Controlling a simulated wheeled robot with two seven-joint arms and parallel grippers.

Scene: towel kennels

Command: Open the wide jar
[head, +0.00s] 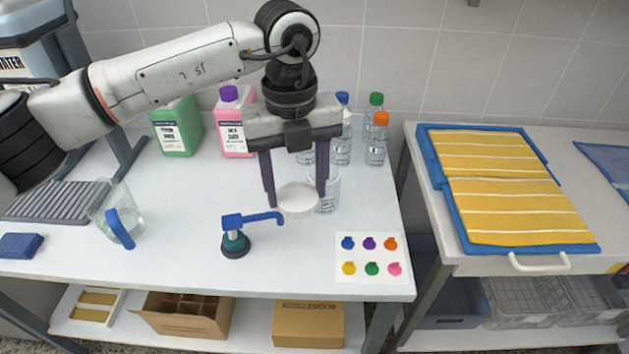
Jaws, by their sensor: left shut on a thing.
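My left gripper (296,196) points down over the white table and is shut on a round white ribbed lid (298,203), one finger on each side of it. A clear wide jar (329,193) stands just right of and behind the lid, partly hidden by the gripper's right finger. The lid appears apart from the jar, to its left. The jar's rim and contents are hard to make out. My right gripper is not in view.
A blue-handled pump (236,242) stands in front of the lid. A card with coloured spots (370,257) lies at front right. Several capped bottles (376,140), a green jug (177,128) and a pink jug (233,128) stand behind. A clear pitcher (119,220) stands left.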

